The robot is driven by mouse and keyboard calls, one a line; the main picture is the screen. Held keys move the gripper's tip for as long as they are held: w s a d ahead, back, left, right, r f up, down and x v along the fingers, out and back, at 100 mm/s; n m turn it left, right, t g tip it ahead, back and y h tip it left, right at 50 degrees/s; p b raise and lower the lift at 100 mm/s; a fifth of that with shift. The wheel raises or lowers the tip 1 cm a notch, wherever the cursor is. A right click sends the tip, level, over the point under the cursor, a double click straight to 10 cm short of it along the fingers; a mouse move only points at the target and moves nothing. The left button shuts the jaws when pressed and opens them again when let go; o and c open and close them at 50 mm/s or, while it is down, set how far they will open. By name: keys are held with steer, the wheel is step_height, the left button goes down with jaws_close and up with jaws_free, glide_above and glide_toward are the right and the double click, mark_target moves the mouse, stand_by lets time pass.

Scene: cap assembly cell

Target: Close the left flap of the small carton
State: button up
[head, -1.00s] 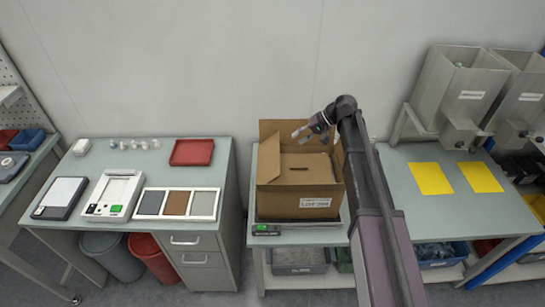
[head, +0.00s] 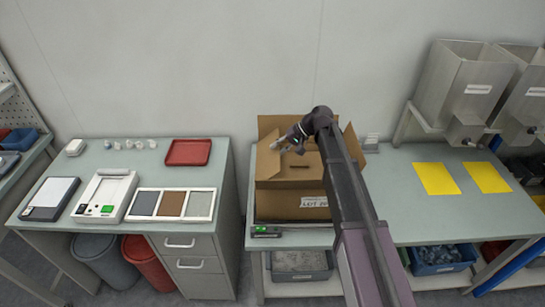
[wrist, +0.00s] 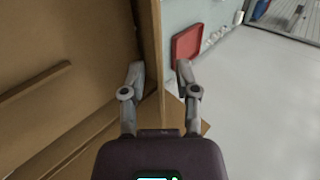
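The small carton (head: 275,205) is brown cardboard and stands on the bench with its labelled front wall facing me. Its left flap (head: 267,161) stands raised at the left side. My gripper (head: 284,145) is at the top of this flap, pointing left and down. In the wrist view my gripper (wrist: 160,73) has its two fingers apart, with the narrow edge of a cardboard panel (wrist: 151,40), apparently the left flap, running between them. I cannot tell whether either finger touches it. My arm hides part of the carton's right side.
A device with a green display (head: 265,232) sits at the carton's front left. A red tray (head: 188,152) lies on the left bench, across a gap. Two yellow sheets (head: 437,178) lie on the right bench near steel hoppers (head: 462,85).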

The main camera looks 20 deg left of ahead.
mark_target(267, 156)
steer(key=shift+b+x, duration=0.7)
steer(key=shift+x, duration=0.7)
steer(key=shift+c, duration=0.2)
jaws_close()
